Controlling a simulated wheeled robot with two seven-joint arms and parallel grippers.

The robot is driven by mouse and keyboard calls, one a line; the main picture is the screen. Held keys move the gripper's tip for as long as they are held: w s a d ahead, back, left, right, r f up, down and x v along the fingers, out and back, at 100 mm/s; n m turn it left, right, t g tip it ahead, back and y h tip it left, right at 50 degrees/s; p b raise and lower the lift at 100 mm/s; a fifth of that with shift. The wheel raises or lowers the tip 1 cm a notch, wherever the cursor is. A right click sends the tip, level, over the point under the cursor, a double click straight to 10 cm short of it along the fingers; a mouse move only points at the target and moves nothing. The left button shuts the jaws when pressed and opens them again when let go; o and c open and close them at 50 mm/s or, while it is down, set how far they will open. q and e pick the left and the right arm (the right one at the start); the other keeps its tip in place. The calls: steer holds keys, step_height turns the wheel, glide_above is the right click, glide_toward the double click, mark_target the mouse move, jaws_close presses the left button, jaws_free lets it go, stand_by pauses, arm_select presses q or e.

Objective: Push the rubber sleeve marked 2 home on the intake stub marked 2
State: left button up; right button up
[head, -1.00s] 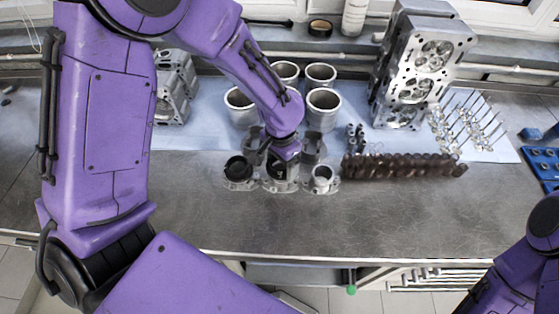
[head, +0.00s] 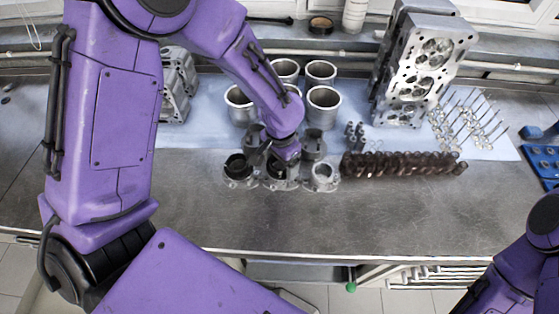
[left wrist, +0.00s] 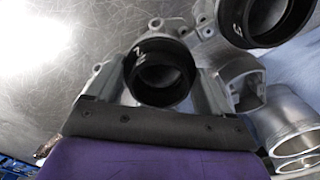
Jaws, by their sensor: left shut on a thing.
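The black rubber sleeve marked 2 (left wrist: 160,75) sits between the fingers of my left gripper (left wrist: 158,92) in the left wrist view, with a pale 2 on its rim. My left gripper is shut on it. In the head view my left gripper (head: 280,162) is over the middle of three metal intake stubs, and the sleeve (head: 275,171) shows dark at this stub (head: 281,185). The sleeve appears lined up with the stub, but its seating depth is hidden. My right gripper is out of view.
A stub with a black sleeve (head: 237,166) stands close on the left and a bare stub (head: 322,178) close on the right. Silver cylinder liners (head: 323,108) stand behind. Dark springs (head: 405,165) lie to the right. The front bench (head: 300,225) is clear.

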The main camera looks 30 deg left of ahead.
arm_select(q)
steer(key=shift+f, duration=0.7)
stand_by(0.3)
steer(key=o, duration=0.9)
steer(key=shift+r, duration=3.85)
